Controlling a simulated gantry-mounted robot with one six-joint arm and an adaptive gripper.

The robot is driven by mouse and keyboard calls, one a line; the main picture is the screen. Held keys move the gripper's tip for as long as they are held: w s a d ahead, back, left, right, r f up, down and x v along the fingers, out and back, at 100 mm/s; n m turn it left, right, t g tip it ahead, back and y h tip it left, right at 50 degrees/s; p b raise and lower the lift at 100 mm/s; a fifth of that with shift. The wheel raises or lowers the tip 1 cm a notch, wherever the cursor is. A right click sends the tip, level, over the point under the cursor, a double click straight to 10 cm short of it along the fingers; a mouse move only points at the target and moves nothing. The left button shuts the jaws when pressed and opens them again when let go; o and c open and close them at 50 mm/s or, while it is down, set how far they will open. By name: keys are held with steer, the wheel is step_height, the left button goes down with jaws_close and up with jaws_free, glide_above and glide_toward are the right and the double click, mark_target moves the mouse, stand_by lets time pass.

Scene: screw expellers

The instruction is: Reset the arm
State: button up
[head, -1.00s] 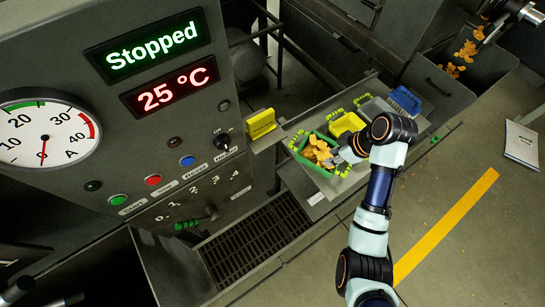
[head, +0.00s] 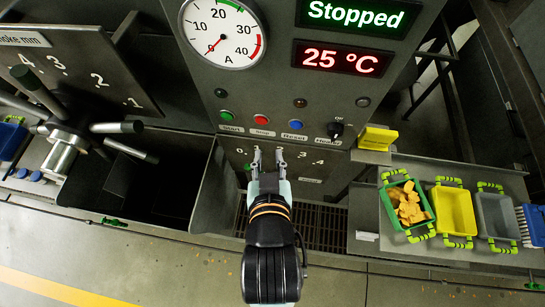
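My arm reaches up from the bottom middle of the head view. My gripper (head: 268,158) points at the lower front of the control panel (head: 285,98). Its two fingers are spread apart with nothing visible between them. It is below the row of buttons and in front of the numbered scale. The gap between the fingertips and the panel is hard to judge. The display reads Stopped (head: 354,14) in green, with 25 °C (head: 341,59) in red below. The ammeter (head: 221,32) needle sits near 0.
A shelf to the right holds a green bin (head: 396,222) with orange-yellow pieces, a yellow bin (head: 453,211), a grey bin (head: 497,216) and a blue-and-white brush (head: 530,226). A yellow scoop-like part (head: 377,137) juts out beside the panel. A multi-handled wheel (head: 72,138) stands at left.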

step_height(320, 180, up, 15)
steer(key=p, duration=1.4)
steer(key=shift+f+p, duration=0.15)
steer(key=shift+p, duration=0.25)
